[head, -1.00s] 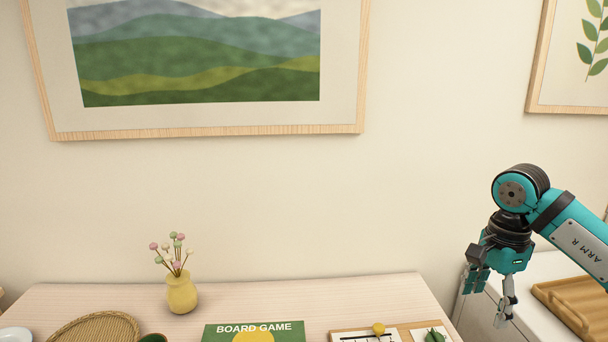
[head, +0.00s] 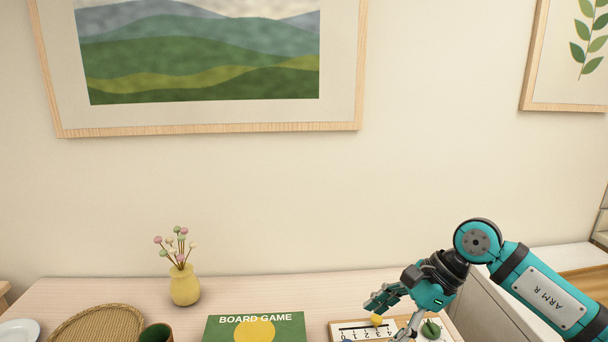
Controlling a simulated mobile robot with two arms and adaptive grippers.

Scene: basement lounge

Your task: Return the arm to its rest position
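My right arm, teal and marked ARM R, comes in from the right. Its gripper (head: 385,323) is low over the right end of the table, with its fingers spread apart and nothing seen held between them. My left arm and gripper are not in view.
The pale wooden table (head: 120,290) holds a yellow vase (head: 184,288) with flowers, a green board game box (head: 290,326), a woven tray (head: 88,320), a dark green cup (head: 156,333) and a white plate (head: 18,331). A white cabinet (head: 490,310) stands at right. Framed pictures (head: 200,60) hang behind.

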